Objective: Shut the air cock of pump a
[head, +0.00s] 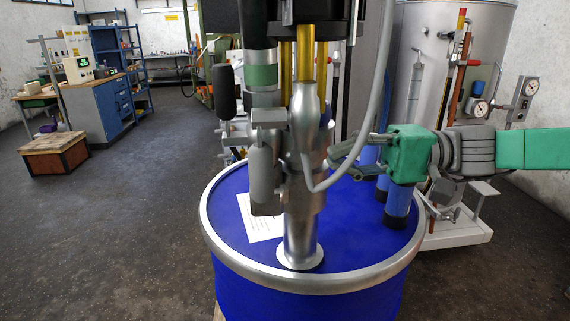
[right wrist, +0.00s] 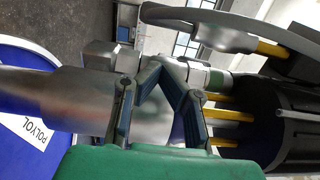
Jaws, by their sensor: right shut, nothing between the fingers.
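The pump (head: 303,190) stands upright on the blue drum (head: 345,235), with a silver body, yellow rods and a dark upper part. A green-banded fitting (head: 262,76) and a grey block (head: 268,116) sit on its left side. I cannot tell for sure which part is the air cock. My right gripper (head: 335,160) comes in from the right, just beside the silver body, with its fingers shut and empty. In the right wrist view the fingertips (right wrist: 157,70) lie in front of the pump's metal (right wrist: 150,115); contact is unclear. My left gripper is not in view.
A grey hose (head: 372,110) hangs in a loop by the pump and my right gripper. Blue upright cylinders (head: 397,202) stand below my right arm. A large tank (head: 435,55) with gauges stands behind on the right.

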